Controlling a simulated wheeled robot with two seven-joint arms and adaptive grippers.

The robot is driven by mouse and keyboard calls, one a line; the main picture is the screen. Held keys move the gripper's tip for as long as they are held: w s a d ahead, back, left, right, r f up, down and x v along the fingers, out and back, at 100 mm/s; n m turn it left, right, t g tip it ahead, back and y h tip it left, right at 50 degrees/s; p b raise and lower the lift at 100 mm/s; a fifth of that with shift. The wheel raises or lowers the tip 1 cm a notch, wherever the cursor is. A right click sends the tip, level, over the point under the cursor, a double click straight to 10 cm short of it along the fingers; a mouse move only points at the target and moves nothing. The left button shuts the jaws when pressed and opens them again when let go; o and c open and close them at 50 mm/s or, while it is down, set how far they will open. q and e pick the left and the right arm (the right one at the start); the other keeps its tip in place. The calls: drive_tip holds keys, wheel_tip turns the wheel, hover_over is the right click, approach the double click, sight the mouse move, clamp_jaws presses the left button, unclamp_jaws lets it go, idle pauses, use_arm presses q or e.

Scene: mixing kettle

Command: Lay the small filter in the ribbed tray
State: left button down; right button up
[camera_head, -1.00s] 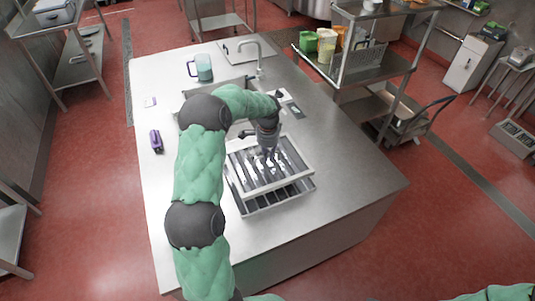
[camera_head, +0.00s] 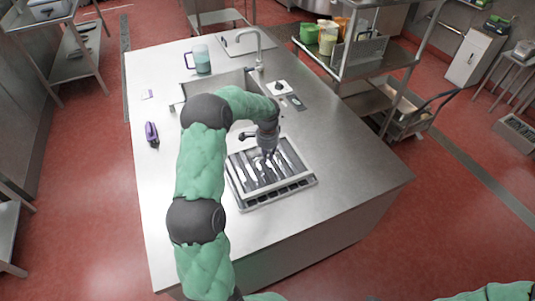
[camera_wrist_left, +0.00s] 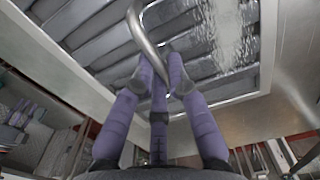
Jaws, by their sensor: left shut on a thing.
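The small filter (camera_head: 287,161) is a pale metal frame with slanted slats and a curved handle. It lies level over the ribbed tray (camera_head: 277,199), whose dark ribbed front edge shows just past it. The filter looks in or on the tray; I cannot tell whether it rests fully. My left gripper (camera_head: 267,157) is above the filter, shut on its handle. In the left wrist view the purple fingers (camera_wrist_left: 160,75) close around the curved metal handle (camera_wrist_left: 140,32), with the slats of the filter (camera_wrist_left: 100,45) behind. My right gripper is out of view.
A sink (camera_head: 225,88) with a faucet (camera_head: 259,48) lies behind the tray. A jug (camera_head: 203,62) and a purple object (camera_head: 151,134) stand on the left of the steel counter (camera_head: 345,170). The counter right of the tray is clear. A shelf cart (camera_head: 365,62) stands beyond.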

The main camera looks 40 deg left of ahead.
use_arm(q)
wheel_tip(320, 180, down, 3)
drive_tip(key=shift+r+b, duration=0.1)
drive_tip(key=shift+b, duration=0.8)
wheel_tip(320, 180, up, 5)
drive_tip(key=p, duration=0.3)
drive_tip(key=shift+w+p, duration=0.1)
drive_tip(key=shift+p, duration=0.25)
drive_tip(key=shift+r+p, duration=0.3)
drive_tip(key=shift+r, duration=0.2)
wheel_tip(320, 180, down, 2)
drive_tip(key=shift+f+b, duration=0.15)
drive_tip(key=shift+b, duration=0.6)
drive_tip(key=shift+f, duration=0.55)
drive_tip(key=shift+r, duration=0.1)
drive_tip(key=shift+f+b, duration=0.9)
drive_tip(key=shift+f, duration=0.7)
